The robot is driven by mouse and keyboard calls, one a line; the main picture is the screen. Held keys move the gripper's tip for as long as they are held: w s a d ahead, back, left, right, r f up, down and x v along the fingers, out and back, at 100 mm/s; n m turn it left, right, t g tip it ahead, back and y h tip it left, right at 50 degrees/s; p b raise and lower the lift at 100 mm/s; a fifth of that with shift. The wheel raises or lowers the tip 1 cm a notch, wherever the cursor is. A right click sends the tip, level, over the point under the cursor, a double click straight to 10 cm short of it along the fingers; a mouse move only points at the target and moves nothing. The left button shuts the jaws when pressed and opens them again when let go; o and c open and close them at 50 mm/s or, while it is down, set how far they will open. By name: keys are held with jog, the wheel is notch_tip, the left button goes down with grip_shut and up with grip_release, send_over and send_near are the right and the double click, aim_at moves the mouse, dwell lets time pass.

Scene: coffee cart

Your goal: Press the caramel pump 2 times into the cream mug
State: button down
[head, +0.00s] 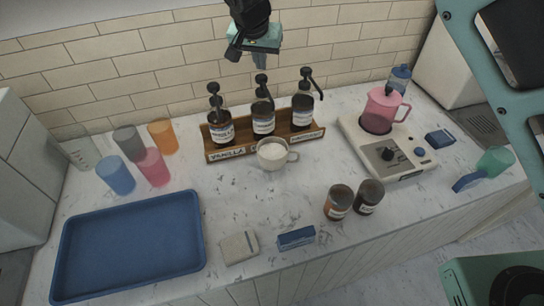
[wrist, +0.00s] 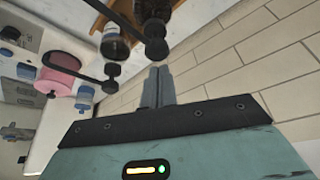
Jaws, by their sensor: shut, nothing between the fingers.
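The wooden rack (head: 225,155) holds three dark pump bottles against the tiled wall. The left one's label reads VANILLA. The middle bottle (head: 263,120) has a black pump head (head: 261,79); its rack label is mostly hidden behind the mug, so I cannot read caramel there. The cream mug (head: 271,154) stands upright in front of the middle bottle, with pale contents. My gripper (head: 260,65) is shut and empty, pointing down above the middle pump, apart from it. In the wrist view the shut fingers (wrist: 158,88) are close to a black pump head (wrist: 155,49).
The right bottle (head: 303,110) and left bottle (head: 220,127) stand close on either side. Two brown jars (head: 339,203) stand in front; cups and a blue tray (head: 130,245) are left.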

notch_tip(320, 180, up, 6)
jog(key=p, duration=0.3)
jog(key=shift+f, duration=0.1)
jog(key=shift+w+r, duration=0.1)
jog(key=shift+r, duration=0.1)
jog(key=shift+f, duration=0.1)
notch_tip(320, 180, down, 4)
jog(key=b, duration=0.3)
jog(key=shift+b, duration=0.35)
jog(key=s+d+f+n+g+b, duration=0.1)
jog(key=s+d, duration=0.4)
jog(key=s, duration=0.8)
jog(key=s+d+f+n+g+y+b, duration=0.1)
jog(key=s+d+n, duration=0.5)
jog(key=s, duration=0.7)
jog(key=s+d+f+n+g+b, duration=0.2)
jog(key=s+d+f+n+b, duration=0.1)
jog(key=s, duration=1)
jog(key=shift+d+f+n+y+b, duration=0.35)
jog(key=shift+d+f+b, duration=0.25)
jog(key=shift+d+b, duration=0.45)
